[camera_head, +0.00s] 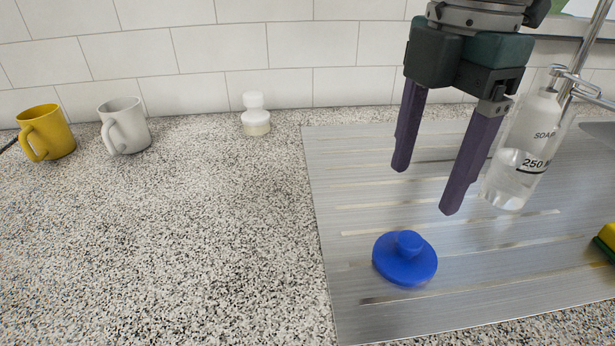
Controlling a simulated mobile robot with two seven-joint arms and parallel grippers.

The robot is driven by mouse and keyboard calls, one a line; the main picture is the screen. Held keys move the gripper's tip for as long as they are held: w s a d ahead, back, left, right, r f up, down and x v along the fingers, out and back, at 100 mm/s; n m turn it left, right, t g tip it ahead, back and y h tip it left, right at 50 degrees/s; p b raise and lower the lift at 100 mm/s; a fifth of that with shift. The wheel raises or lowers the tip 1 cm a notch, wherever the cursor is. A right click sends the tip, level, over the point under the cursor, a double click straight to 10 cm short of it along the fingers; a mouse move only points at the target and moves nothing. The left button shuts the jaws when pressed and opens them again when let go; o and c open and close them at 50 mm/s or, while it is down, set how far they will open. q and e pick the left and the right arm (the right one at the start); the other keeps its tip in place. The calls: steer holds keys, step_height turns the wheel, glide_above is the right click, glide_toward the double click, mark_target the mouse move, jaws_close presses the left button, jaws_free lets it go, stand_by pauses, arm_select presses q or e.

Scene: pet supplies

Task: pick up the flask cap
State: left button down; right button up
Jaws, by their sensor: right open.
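A blue round disc with a small knob on top (405,259) lies on the metal drainboard, knob up. A small white stepped piece with a cream base (256,115) stands upright on the counter near the tiled wall. I cannot tell for certain which of the two is the flask cap. My right gripper (428,188) hangs fingers down over the drainboard. Its two purple fingers are apart with nothing between them. It is above and beyond the blue disc and not touching it. My left gripper is not in view.
A clear soap bottle (517,165) with a pump stands just right of my right gripper, by a metal faucet (575,85). A yellow-green sponge (606,240) is at the right edge. A yellow mug (44,133) and a white mug (124,127) stand back left. The counter's middle is clear.

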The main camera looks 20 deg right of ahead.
mark_target(410, 238)
steer(key=f, duration=0.2)
steer(key=d+f, duration=0.1)
steer(key=f, duration=0.1)
steer(key=shift+b, duration=0.3)
step_height(410, 238, down, 6)
steer(key=shift+w+r, duration=0.1)
steer(key=shift+r, duration=0.05)
steer(key=shift+c, duration=0.4)
jaws_close()
